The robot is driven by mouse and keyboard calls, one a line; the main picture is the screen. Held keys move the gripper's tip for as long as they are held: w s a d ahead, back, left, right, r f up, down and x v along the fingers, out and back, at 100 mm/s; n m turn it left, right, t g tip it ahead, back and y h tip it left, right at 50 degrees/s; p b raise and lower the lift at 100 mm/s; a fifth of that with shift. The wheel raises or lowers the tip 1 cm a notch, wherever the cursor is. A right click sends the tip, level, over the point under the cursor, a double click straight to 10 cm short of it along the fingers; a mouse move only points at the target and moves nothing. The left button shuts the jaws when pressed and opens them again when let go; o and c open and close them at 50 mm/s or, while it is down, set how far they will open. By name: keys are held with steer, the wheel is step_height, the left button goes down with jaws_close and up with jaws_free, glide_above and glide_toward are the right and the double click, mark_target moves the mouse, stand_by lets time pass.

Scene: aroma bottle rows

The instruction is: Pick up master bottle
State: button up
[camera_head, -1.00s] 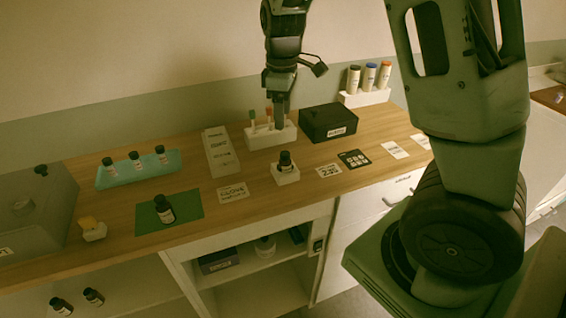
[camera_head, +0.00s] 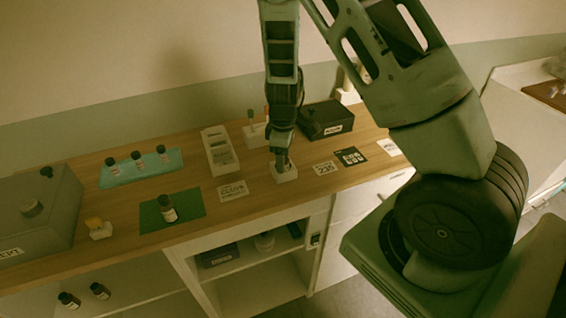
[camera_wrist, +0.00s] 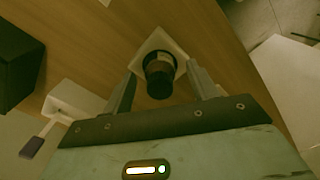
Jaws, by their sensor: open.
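A dark bottle with a black cap (camera_wrist: 160,78) stands in a small white square holder (camera_head: 285,174) near the front middle of the counter. In the head view my gripper (camera_head: 281,156) is directly over that holder and hides most of the bottle. In the wrist view my gripper (camera_wrist: 161,72) is open, with one finger on each side of the bottle and gaps showing beside the cap. Another dark bottle (camera_head: 168,208) stands on a green mat (camera_head: 190,202) to the left. I cannot read which bottle is marked master.
A white tray (camera_head: 219,150) and a black box (camera_head: 327,119) stand behind the holder. Several cards lie beside it, including a white card (camera_head: 233,191). Bottles stand on a teal tray (camera_head: 120,182) at the left. The counter's front edge is close.

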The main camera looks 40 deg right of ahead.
steer(key=shift+f, duration=0.4)
steer(key=c, duration=1.1)
step_height(320, 180, up, 10)
steer(key=shift+b, duration=0.95)
